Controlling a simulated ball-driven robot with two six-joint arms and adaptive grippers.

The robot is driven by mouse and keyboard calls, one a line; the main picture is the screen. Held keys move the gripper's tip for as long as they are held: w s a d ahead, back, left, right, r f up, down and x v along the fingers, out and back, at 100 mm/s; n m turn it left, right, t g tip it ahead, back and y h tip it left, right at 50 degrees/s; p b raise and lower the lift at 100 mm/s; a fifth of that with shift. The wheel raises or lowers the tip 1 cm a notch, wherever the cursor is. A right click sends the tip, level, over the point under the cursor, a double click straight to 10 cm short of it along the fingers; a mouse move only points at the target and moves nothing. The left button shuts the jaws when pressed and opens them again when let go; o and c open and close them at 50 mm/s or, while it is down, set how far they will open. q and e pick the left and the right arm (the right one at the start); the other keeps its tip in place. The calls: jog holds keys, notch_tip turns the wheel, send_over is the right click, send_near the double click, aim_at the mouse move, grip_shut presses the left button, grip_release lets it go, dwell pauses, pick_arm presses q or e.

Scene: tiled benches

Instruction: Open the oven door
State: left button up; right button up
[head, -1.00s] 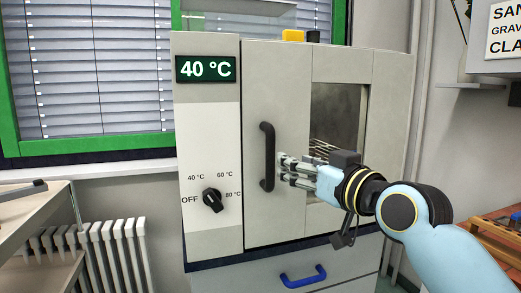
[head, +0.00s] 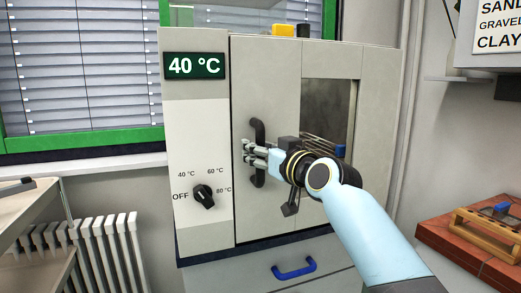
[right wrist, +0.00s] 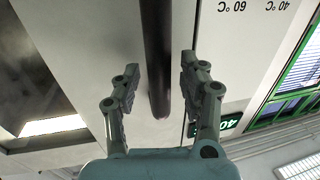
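The oven (head: 200,130) stands ahead, a light grey cabinet with a 40 °C display. Its oven door (head: 270,90) looks shut and has a window on its right. The black vertical door handle (head: 257,130) is on the door's left part. My right gripper (head: 248,152) is at the handle's middle, with its fingers reaching across it. In the right wrist view the handle (right wrist: 157,50) runs between the two open fingers (right wrist: 160,72), with a gap visible on both sides. My left gripper is not in view.
A black knob (head: 203,196) is on the oven's control panel. A blue drawer handle (head: 294,269) sits below the door. A tiled bench (head: 455,245) with a wooden rack (head: 490,232) is at the right. Another bench (head: 30,215) and a radiator (head: 105,250) are at the left.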

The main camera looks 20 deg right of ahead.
grip_shut()
dwell(0.3)
jog(key=shift+c, duration=1.2)
grip_release()
jog(key=v, duration=1.2)
jog(key=shift+f, duration=0.1)
